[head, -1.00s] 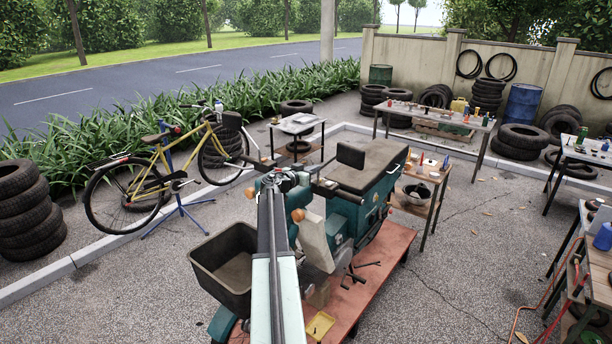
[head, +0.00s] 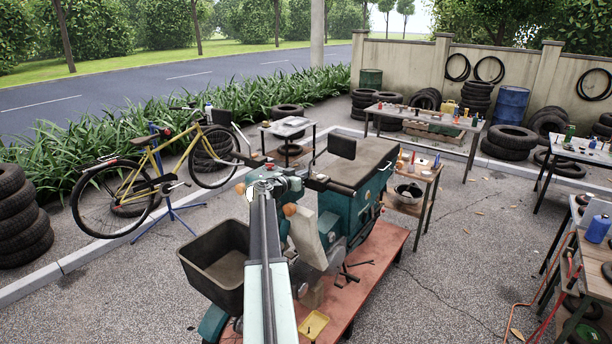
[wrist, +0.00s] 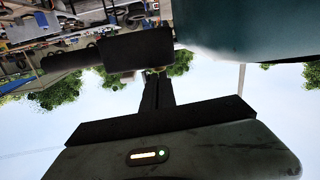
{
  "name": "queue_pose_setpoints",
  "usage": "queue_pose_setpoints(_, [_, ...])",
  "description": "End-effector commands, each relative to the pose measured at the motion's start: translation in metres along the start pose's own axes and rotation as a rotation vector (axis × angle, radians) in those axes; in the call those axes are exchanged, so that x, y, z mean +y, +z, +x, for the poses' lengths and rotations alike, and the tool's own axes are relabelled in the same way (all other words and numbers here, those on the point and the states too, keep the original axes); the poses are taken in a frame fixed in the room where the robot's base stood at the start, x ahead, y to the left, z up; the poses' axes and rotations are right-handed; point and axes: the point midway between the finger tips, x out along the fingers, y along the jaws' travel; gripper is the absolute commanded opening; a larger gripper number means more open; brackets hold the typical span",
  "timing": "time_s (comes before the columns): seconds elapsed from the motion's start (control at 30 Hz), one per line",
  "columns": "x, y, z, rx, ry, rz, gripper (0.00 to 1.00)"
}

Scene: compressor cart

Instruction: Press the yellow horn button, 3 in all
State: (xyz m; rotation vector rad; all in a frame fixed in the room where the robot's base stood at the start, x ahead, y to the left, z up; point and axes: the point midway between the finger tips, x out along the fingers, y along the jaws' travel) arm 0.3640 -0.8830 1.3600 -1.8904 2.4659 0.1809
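The teal scooter (head: 335,215) stands on a low red platform (head: 375,265). My arm reaches over its front to the handlebar, where my gripper (head: 267,178) is small and hard to make out. In the wrist view, my gripper (wrist: 157,75) shows two black fingers together, with their tips at or very near a dark handlebar housing (wrist: 137,50). A small yellowish patch shows at the tips; I cannot tell whether it is the horn button or foliage behind. The yellow horn button is not clearly visible in either view. Contact with it cannot be told.
A dark open basket (head: 218,265) is at the scooter's front, left of my arm. A black mirror (head: 342,147) rises to the right. A yellow bicycle (head: 150,165) stands further left. A small bench (head: 430,175) stands beyond the scooter. Open pavement lies at right.

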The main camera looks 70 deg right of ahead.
Motion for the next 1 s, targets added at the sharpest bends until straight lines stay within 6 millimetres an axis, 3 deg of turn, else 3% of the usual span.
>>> queue_pose_setpoints(0.03, [0.004, 0.007, -0.001, -0.020, 0.010, 0.017, 0.00])
queue_pose_setpoints(0.27, [0.005, 0.003, -0.002, -0.019, 0.012, 0.016, 0.00])
queue_pose_setpoints(0.37, [0.006, -0.014, -0.007, -0.014, 0.010, 0.013, 0.00])
queue_pose_setpoints(0.53, [0.008, -0.057, -0.021, 0.002, 0.004, 0.003, 0.00])
queue_pose_setpoints(0.6, [0.009, -0.044, -0.041, 0.002, 0.004, 0.003, 0.00])
queue_pose_setpoints(0.8, [0.009, -0.045, -0.086, 0.003, 0.004, 0.003, 0.00])
queue_pose_setpoints(1.0, [0.008, -0.045, -0.111, 0.004, 0.005, 0.003, 0.00])
